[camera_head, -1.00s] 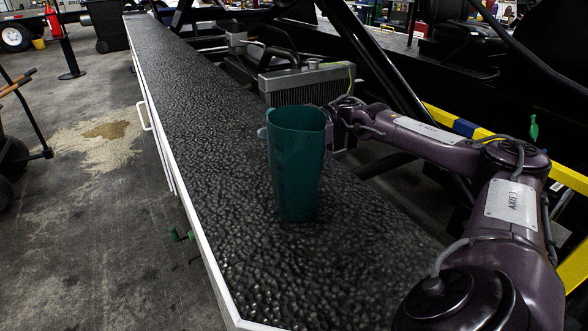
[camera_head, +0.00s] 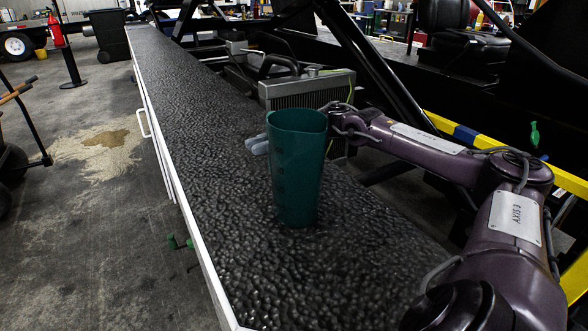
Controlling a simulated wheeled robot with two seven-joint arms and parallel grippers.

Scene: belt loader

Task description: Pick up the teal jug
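The teal jug (camera_head: 297,175) stands upright on the dark textured belt (camera_head: 215,130), near the middle of the view. My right arm comes in from the right, and its wrist reaches behind the jug. The grey fingertips of my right gripper (camera_head: 257,146) show just past the jug's left side, beyond it. The rest of the gripper is hidden behind the jug. I cannot tell how far apart the fingers are or whether they touch the jug. My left gripper is not in view.
A white rail edges the belt's left side. A metal radiator-like block (camera_head: 307,88) and dark frame bars lie beyond it on the right. A yellow bar (camera_head: 565,180) runs at the far right. The belt beyond and in front of the jug is clear.

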